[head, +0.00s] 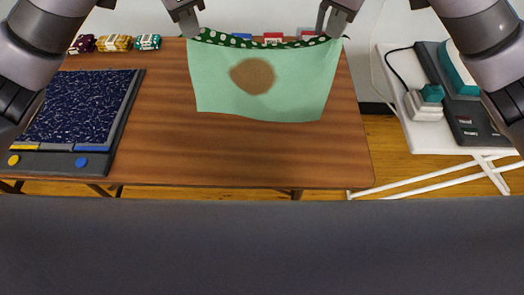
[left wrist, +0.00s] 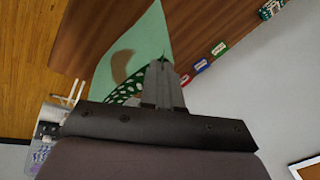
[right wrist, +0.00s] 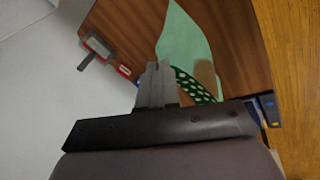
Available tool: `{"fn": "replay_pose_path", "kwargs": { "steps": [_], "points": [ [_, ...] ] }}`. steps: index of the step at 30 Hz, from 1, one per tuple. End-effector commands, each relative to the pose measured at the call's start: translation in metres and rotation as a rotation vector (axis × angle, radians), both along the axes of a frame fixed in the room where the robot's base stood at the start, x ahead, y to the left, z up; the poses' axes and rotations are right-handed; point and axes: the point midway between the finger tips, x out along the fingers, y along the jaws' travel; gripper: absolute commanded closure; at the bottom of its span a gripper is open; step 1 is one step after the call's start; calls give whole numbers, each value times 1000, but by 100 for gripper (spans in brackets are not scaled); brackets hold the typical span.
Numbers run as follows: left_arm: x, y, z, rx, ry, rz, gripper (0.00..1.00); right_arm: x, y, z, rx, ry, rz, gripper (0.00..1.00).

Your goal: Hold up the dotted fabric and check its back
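The dotted fabric (head: 210,90) hangs spread between my two grippers above the wooden table in the head view. Its pale green back faces me and carries a round brown stain (head: 253,76) left of its middle. A dark green strip with white dots shows along its top edge. My left gripper (head: 192,32) is shut on the top left corner, and my right gripper (head: 330,34) is shut on the top right corner. The fabric and stain also show in the left wrist view (left wrist: 150,42) and the right wrist view (right wrist: 185,40).
A dark blue speckled fabric (head: 80,105) lies on a grey board at the table's left. Several fabric rolls (head: 115,43) lie at the back left. Blue, red and green labels (head: 272,37) stand behind the fabric. A white ironing board with an iron (head: 425,103) stands right. The table's front middle is clear.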

Motion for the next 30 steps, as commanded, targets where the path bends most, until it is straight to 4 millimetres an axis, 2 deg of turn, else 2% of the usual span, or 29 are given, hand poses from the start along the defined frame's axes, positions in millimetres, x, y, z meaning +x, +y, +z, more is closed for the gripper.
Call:
{"fn": "replay_pose_path", "kwargs": {
  "steps": [17, 20, 30],
  "points": [
    [0, 0, 2, 1, -1, -2, 100, 0, 0, 2, -1, -1, 2, 100],
    [1, 0, 13, 2, -4, -2, 100, 1, 0, 12, -3, -4, 1, 100],
    [1, 0, 79, 3, -6, 1, 100, 1, 0, 79, -3, -7, -1, 100]
  ]
}}
